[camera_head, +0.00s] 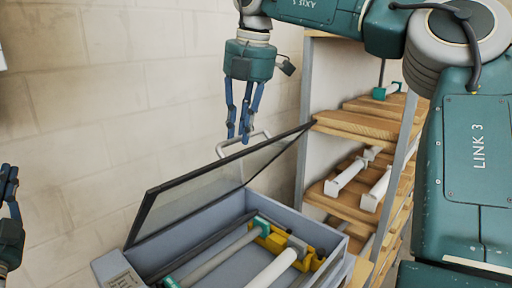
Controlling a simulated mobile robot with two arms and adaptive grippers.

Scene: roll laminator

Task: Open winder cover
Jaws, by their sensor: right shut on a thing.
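The winder cover (205,189) is a clear panel with a dark frame. It stands tilted up at an angle over the grey machine box (120,266), so the inside shows. A pale loop handle (224,149) sits at its raised upper edge. My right gripper (239,138) points down from above with its blue fingers shut on this handle. My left gripper (9,182) is at the far left edge, well away from the cover. It is partly cut off, and its opening cannot be made out.
Inside the box lie a white roller (274,270), a grey bar (216,260) with green ends and a yellow part (270,240). A wooden shelf rack (362,124) with white rolls (346,177) stands behind to the right. A block wall (110,100) is at the back left.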

